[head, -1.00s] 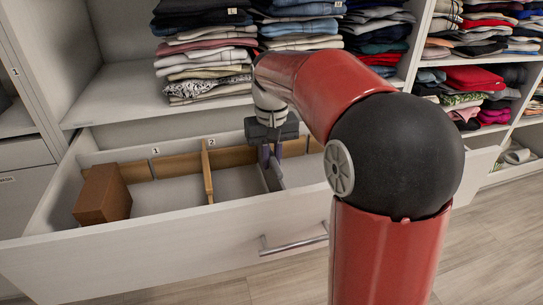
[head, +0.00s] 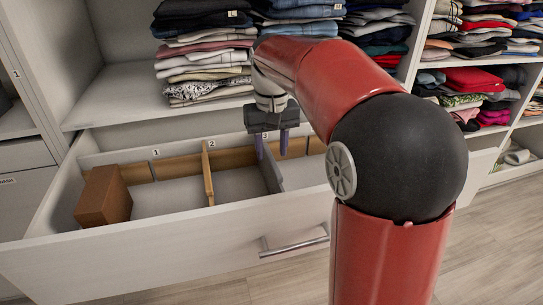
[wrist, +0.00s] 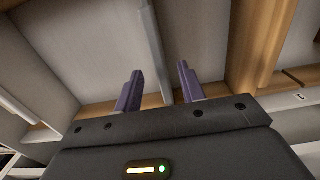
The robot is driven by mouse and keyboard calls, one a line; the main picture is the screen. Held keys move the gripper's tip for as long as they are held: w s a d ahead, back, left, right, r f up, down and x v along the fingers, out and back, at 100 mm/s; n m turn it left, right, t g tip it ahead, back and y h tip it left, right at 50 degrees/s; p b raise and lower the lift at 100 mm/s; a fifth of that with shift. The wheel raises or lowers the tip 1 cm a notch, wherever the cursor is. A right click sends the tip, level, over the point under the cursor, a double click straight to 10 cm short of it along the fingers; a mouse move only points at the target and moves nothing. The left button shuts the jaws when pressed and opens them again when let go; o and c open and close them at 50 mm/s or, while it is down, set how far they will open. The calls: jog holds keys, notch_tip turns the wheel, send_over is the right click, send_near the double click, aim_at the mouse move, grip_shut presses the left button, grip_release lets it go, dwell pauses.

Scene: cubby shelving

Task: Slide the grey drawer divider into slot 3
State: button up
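The grey drawer divider (head: 272,174) stands upright in the open drawer (head: 170,228), running front to back. Its back end meets the wooden slotted strip (head: 180,166) at the label 3 (head: 265,136); how deep it sits there is hard to see. My gripper (head: 272,148) is above the divider's back part, its two purple fingers apart and empty. In the wrist view the grey divider (wrist: 153,45) shows beyond and between the open fingertips (wrist: 160,80), clear of both.
A wooden divider (head: 207,172) stands at label 2. A brown box (head: 103,196) sits in the drawer's left end. Folded clothes (head: 205,60) are stacked on the shelf above. The drawer's compartment between the wooden and grey dividers is empty.

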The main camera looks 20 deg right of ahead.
jog(key=shift+r, duration=1.85)
